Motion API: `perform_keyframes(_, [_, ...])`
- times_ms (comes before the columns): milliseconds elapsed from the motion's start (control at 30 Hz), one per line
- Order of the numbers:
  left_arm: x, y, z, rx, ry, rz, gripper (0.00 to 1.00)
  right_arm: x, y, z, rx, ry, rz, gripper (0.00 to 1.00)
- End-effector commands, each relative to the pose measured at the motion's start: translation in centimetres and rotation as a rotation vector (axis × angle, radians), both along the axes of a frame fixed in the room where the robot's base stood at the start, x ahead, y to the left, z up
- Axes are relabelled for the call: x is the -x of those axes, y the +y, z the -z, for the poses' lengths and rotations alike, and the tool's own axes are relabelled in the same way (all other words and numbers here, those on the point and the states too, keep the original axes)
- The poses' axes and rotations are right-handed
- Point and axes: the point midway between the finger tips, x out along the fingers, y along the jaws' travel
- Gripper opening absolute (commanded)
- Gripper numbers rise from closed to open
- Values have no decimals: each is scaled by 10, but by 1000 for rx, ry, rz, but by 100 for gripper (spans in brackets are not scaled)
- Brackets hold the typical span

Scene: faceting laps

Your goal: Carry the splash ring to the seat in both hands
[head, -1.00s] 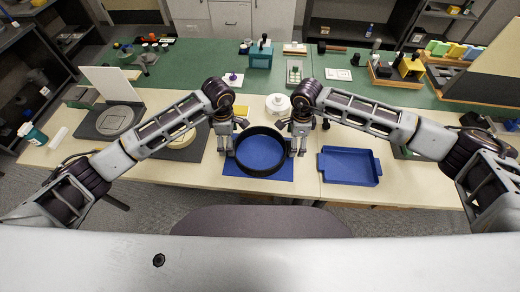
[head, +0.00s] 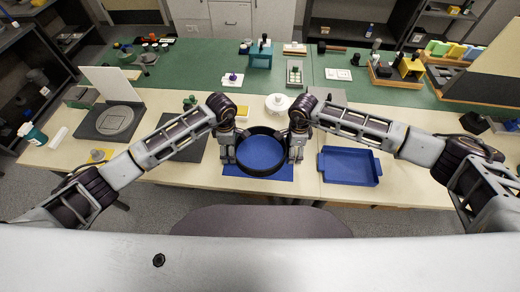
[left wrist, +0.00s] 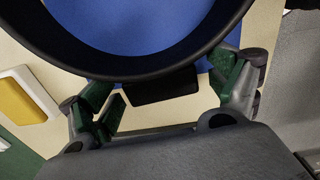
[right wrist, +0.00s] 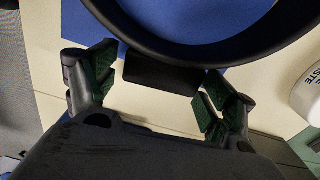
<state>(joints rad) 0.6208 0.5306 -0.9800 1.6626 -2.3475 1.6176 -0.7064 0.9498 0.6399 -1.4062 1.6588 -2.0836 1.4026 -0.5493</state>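The black splash ring (head: 261,175) lies on a blue mat (head: 286,172); the mat's blue shows through its open middle. My left gripper (head: 229,150) is at the ring's left side, my right gripper (head: 296,148) at its right side. In the left wrist view a black tab (left wrist: 163,86) of the ring is between the parted fingers, with gaps on both sides. The right wrist view shows the opposite tab (right wrist: 163,76) likewise between open fingers. A grey plate with a pale round disc (head: 115,121) is at left; I cannot tell whether this is the seat.
A blue tray (head: 349,167) lies right of the mat. A white round container (head: 278,104) stands behind the ring. A white board (head: 110,83) stands behind the grey plate. A wooden caddy (head: 395,78) is at back right. Some bare table lies left of the mat.

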Motion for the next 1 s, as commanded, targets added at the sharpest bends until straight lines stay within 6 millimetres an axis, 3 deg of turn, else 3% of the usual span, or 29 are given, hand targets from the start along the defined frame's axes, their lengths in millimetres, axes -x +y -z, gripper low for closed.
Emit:
perform_keyframes(67, [0, 0, 0, 0, 0, 0, 74, 0, 0, 0, 0, 0, 0, 68])
perform_keyframes(300, [0, 0, 0, 0, 0, 0, 43, 0, 0, 0, 0, 0, 0, 37])
perform_keyframes(400, [0, 0, 0, 1, 0, 0, 30, 0, 0, 0, -1, 0, 0, 29])
perform_keyframes(1000, [0, -1, -8, 2, 0, 0, 29, 0, 1, -9, -3, -1, 0, 29])
